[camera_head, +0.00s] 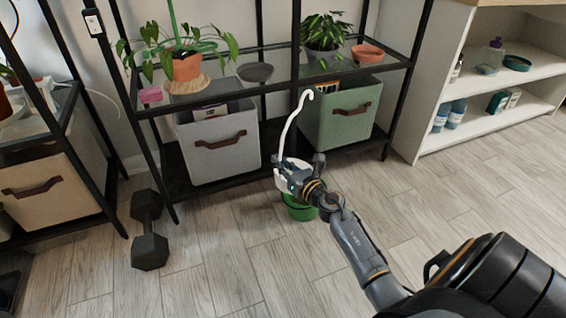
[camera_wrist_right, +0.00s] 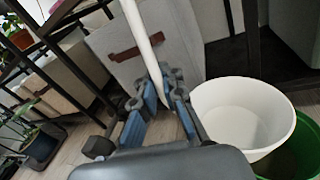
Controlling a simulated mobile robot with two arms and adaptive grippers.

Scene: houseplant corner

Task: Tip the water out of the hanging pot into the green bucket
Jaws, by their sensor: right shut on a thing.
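The white hanging pot has a long curved hook (camera_head: 291,122) that rises above my right gripper (camera_head: 291,177) in the head view. In the right wrist view, my right gripper (camera_wrist_right: 160,98) is shut on the white hook stem (camera_wrist_right: 140,38). The white pot (camera_wrist_right: 243,115) shows to the right of the fingers, with its round mouth visible; I cannot make out the water in it. The green bucket (camera_head: 301,212) is on the floor below the gripper, partly hidden by it. In the wrist view, the bucket's rim (camera_wrist_right: 318,133) shows below and right of the pot, which overlaps it. My left gripper is out of view.
A black shelf frame (camera_head: 145,150) stands behind, with a grey bin (camera_head: 215,158), a green bin (camera_head: 338,128) and potted plants. A dumbbell (camera_head: 149,250) lies on the floor at left. A white shelf unit (camera_head: 490,125) stands at right. The front floor is partly clear.

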